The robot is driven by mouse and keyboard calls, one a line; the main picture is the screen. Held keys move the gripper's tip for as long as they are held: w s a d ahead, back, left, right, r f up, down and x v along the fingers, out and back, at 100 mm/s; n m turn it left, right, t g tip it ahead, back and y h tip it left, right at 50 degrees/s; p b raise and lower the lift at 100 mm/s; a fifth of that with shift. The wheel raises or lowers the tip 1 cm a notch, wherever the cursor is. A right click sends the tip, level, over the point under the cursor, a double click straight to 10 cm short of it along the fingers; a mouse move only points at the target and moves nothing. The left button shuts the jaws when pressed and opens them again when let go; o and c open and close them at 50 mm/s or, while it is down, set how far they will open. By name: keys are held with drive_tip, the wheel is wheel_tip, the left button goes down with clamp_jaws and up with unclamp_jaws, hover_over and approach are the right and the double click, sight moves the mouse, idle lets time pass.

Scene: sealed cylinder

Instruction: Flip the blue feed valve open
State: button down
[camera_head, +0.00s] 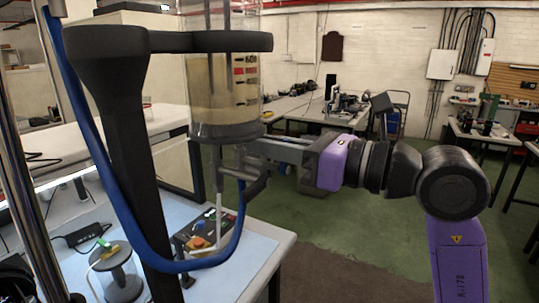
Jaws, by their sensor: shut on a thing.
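A clear sealed cylinder (218,88) with yellowish liquid and a printed scale is held upright by a black bracket (215,42). A blue hose (95,165) runs down the left, loops below and rises to just under the cylinder's base. The feed valve is at the hose's upper end there; its handle is mostly hidden by the fingers and I cannot read its angle. My gripper (250,163), on my purple arm, reaches in from the right. Its fingers are just below the cylinder's base, shut on the valve.
A control box (205,232) with an orange button stands on the light blue tabletop (255,245) below. The black post (125,150) and a metal rod (35,150) flank the left. Green floor at right is open.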

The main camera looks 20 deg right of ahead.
drive_tip(key=shift+s+a+n, duration=0.1)
drive_tip(key=shift+n, duration=0.4)
drive_tip(key=c, duration=1.4)
unclamp_jaws()
drive_tip(key=shift+c, duration=0.2)
drive_tip(key=b+v, duration=0.2)
drive_tip(key=v, duration=0.6)
drive_tip(key=shift+b, duration=0.3)
